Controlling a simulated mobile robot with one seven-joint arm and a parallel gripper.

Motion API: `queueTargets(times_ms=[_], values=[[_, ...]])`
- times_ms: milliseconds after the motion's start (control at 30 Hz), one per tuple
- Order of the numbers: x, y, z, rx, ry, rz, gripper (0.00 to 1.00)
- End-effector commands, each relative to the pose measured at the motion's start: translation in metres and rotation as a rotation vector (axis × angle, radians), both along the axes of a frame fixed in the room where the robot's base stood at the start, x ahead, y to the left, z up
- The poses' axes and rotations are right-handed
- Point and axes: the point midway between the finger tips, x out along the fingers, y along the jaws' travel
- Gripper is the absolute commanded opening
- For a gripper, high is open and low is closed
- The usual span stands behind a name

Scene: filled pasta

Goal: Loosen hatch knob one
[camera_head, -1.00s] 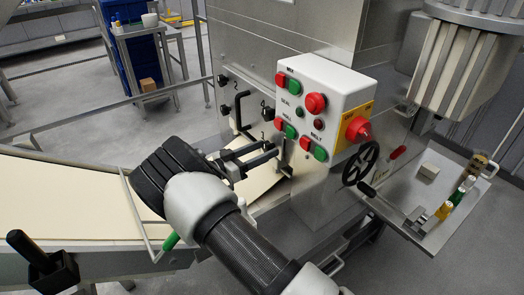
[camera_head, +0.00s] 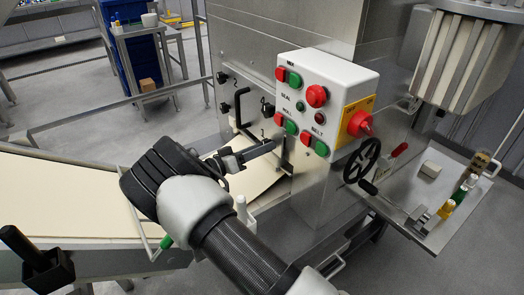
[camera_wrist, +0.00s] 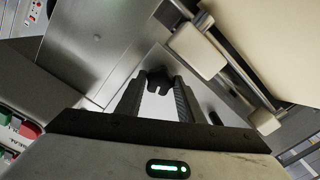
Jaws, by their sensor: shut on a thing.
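A black lobed hatch knob (camera_wrist: 158,79) sits between the fingertips of my gripper (camera_wrist: 158,92) in the wrist view, and the fingers are shut on it. In the head view my gripper (camera_head: 271,146) reaches the lower right of the steel hatch and hides the knob there. Three other black knobs show on the hatch: upper left (camera_head: 221,78), lower left (camera_head: 225,107) and upper right (camera_head: 267,109). A black bar handle (camera_head: 239,105) stands between them. Small numbers are printed by the knobs, but I cannot read the one by the held knob for sure.
The control box (camera_head: 325,105) with red and green buttons juts out just right of my gripper. A black handwheel (camera_head: 361,161) is below it. The cream conveyor belt (camera_head: 70,198) runs at the left. A side tray (camera_head: 455,210) holds small items.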

Motion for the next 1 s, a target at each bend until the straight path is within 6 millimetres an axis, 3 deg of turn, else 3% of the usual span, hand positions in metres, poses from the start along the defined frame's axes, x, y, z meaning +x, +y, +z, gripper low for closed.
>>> queueTargets(times_ms=[1000], values=[[-0.0007,0.001,0.0005,-0.539,0.803,0.002,0.12]])
